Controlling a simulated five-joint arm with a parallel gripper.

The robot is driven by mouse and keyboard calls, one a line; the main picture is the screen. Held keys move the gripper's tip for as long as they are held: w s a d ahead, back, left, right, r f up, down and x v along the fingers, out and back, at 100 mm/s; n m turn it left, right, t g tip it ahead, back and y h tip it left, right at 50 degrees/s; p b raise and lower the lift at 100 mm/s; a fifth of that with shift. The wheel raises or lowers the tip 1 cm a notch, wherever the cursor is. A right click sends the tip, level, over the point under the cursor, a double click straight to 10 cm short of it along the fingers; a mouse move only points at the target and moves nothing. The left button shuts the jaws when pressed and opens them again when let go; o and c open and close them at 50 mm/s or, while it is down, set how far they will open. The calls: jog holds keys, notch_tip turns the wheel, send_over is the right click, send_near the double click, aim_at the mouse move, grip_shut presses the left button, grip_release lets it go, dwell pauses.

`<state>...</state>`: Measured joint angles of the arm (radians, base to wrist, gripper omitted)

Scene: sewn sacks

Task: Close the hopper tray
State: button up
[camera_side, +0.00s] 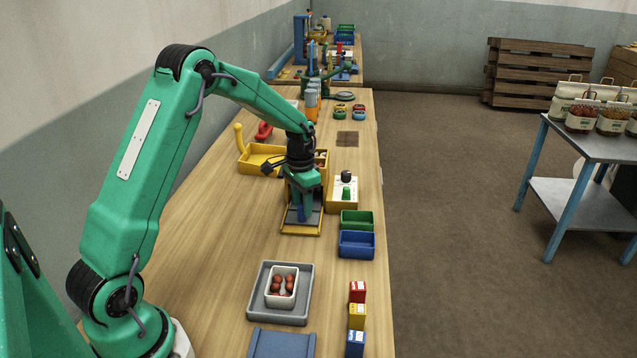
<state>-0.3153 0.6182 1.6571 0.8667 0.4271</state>
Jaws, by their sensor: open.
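My gripper (302,212) points down over a low yellow-edged tray (287,229) with a dark inside, which I take to be the hopper tray. My wrist and jaws cover most of it. A yellow box part (323,158) with small things in it shows just behind my wrist and may be the hopper body. My gripper is open, and I see nothing held in it. I cannot tell whether the fingers touch the tray, or how far the tray is pulled out.
A yellow scoop-like tray (262,158) lies behind my wrist to the left. Green (357,221) and blue (357,245) bins stand at right, near a white-topped yellow block (343,192). A grey tray (262,311) holds a white dish of red-brown things. Bare wood lies left.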

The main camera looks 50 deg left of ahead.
jog(key=shift+r, duration=2.8)
jog(key=shift+d, duration=0.1)
jog(key=c, duration=0.9)
jog(key=shift+s+d+r+m+t, duration=0.15)
jog(key=shift+s+d+m+t, duration=0.25)
jog(key=shift+s+d+t, duration=0.25)
grip_shut()
jog(key=s+d+r+m+t+y, duration=0.1)
jog(key=s+d+m+t, duration=0.2)
jog(key=s+d+t, duration=0.3)
jog(key=shift+s+d, duration=0.3)
jog(key=shift+s, duration=1.4)
